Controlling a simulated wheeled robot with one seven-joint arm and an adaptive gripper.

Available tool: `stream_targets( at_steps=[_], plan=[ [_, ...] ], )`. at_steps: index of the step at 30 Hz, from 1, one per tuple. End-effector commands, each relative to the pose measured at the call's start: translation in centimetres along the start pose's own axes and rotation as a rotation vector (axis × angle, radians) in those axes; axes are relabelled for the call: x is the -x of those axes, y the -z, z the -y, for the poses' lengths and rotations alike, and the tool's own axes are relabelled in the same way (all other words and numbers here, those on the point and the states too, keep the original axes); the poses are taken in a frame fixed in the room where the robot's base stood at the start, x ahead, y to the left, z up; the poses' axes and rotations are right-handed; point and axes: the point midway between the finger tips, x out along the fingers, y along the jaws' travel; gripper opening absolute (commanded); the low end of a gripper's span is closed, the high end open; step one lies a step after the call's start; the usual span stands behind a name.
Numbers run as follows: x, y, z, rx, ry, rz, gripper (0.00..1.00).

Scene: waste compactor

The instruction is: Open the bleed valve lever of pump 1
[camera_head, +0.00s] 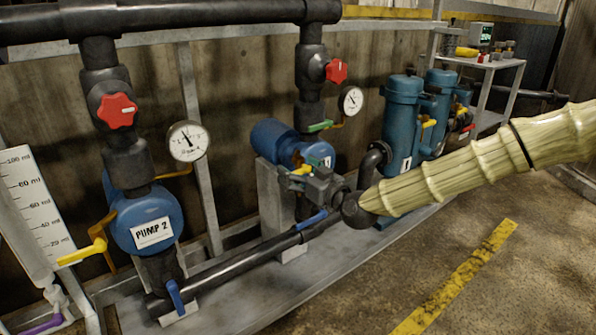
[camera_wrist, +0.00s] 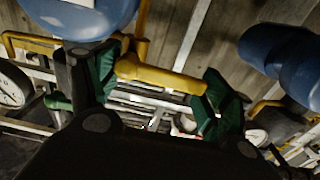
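Pump 1 (camera_head: 273,139) is the blue pump in the middle of the head view, partly hidden behind my gripper (camera_head: 312,183). A yellow lever (camera_head: 302,170) shows at the pump, right by my fingertips. In the wrist view, a yellow lever (camera_wrist: 165,76) on a yellow pipe lies across the gap between the green-padded fingers of my gripper (camera_wrist: 160,90). The fingers are spread wide, one near each end of the lever. I cannot tell whether either finger touches it.
Pump 2 (camera_head: 148,222) stands at the left with its own yellow lever (camera_head: 80,256). A black pipe (camera_head: 240,260) with blue levers runs low in front. The floor (camera_head: 520,270) at right is clear.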

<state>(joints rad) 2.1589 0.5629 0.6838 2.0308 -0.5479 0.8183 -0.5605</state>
Motion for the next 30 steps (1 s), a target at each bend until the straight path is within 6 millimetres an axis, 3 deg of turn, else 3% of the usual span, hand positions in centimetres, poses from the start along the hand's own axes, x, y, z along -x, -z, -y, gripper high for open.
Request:
stream_targets(
  at_steps=[3,14,30],
  plan=[
    [0.0,0.0,-0.1,0.000,-0.001,-0.001,0.37],
    [0.0,-0.1,0.0,0.081,0.000,0.000,0.36],
    [-0.1,-1.7,-0.1,0.542,0.001,0.000,0.36]
  ],
)
